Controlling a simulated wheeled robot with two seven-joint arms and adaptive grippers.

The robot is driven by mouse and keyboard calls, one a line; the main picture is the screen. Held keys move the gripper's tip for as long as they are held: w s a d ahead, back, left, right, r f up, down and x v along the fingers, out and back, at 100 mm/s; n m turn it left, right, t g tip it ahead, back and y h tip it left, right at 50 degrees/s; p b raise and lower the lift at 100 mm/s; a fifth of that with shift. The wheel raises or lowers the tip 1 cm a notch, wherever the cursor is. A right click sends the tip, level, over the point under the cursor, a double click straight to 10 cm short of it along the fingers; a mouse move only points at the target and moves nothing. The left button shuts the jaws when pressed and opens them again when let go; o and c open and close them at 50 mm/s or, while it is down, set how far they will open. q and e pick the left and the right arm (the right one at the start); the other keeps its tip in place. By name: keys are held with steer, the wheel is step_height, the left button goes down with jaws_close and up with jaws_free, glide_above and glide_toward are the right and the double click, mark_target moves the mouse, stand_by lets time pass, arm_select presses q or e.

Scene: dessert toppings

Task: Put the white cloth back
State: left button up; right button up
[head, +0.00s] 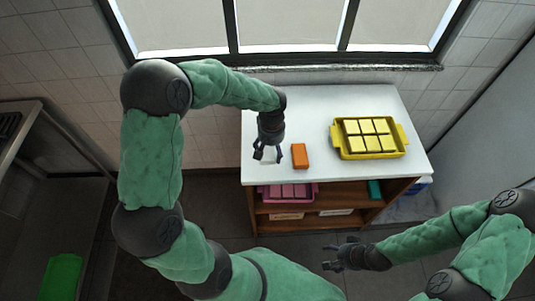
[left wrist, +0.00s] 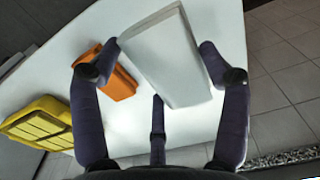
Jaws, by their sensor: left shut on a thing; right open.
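The white cloth (left wrist: 170,60) looks like a folded, flat white block in the left wrist view. It lies between the fingers of my left gripper (left wrist: 160,48), which is shut on it. In the head view my left gripper (head: 271,156) points down at the left part of the white tabletop (head: 330,112). There the cloth (head: 268,158) is mostly hidden by the fingers and blends with the white surface; I cannot tell whether it touches the tabletop. My right gripper (head: 338,258) is open and empty, low in front of the cabinet.
An orange block (head: 300,156) stands close to the right of my left gripper. A yellow tray (head: 372,156) with several pale yellow blocks sits farther right. Below are a pink tray (head: 288,201) and a teal item (head: 375,188) on the shelf. The tabletop's back is clear.

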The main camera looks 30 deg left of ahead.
mark_target(268, 148)
arm_select(q)
steer(key=shift+w+a+f, duration=0.3)
steer(key=shift+a+f, duration=0.15)
steer(key=shift+f, duration=0.2)
steer(key=shift+w+a+f, duration=0.3)
steer(key=shift+a+f, duration=0.15)
steer(key=shift+f, duration=0.15)
steer(key=f, duration=0.2)
steer(key=f+b, duration=0.1)
steer(key=shift+w+a+f, duration=0.15)
steer(key=shift+a+f, duration=0.05)
steer(key=shift+f, duration=0.15)
steer(key=shift+f, duration=0.15)
steer(key=o, duration=1.1)
